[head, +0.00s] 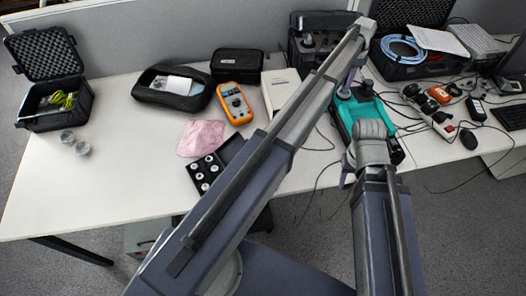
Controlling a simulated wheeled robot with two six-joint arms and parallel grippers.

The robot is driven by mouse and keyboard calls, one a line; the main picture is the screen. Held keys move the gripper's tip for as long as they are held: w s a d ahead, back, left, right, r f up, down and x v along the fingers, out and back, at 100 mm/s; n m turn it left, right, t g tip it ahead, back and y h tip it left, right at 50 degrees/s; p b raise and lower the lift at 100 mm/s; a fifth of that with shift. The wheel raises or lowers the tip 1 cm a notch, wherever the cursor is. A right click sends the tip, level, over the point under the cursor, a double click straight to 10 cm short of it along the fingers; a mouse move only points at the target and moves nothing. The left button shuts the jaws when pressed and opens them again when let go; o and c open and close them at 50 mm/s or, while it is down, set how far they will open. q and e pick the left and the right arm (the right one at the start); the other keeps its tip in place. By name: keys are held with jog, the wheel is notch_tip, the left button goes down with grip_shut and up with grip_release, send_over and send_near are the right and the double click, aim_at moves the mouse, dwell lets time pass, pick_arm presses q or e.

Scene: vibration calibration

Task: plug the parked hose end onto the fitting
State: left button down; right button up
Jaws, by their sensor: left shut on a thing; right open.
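A teal-edged device (398,122) sits on the right part of the bench, partly covered by my arms. My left gripper (344,91) points down above the device's upper left part. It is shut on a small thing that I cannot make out. My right gripper (345,172) is open and lower, by the device's near left side. A coiled light-blue hose or cable (402,47) lies in an open black case (378,63) behind. I cannot make out the parked hose end or the fitting.
An orange multimeter (235,103), a white box (277,88) and a black tray of round parts (207,172) lie left of my arms. A power strip (434,118) and loose cables lie right. The bench's front left is clear.

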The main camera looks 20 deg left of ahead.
pick_arm(q)
jog(key=m, duration=0.4)
dwell(0.3)
jog(key=c, duration=0.6)
grip_release()
jog(key=shift+r, duration=0.1)
jog(key=shift+r+p, duration=2.45)
jog(key=shift+p, duration=0.1)
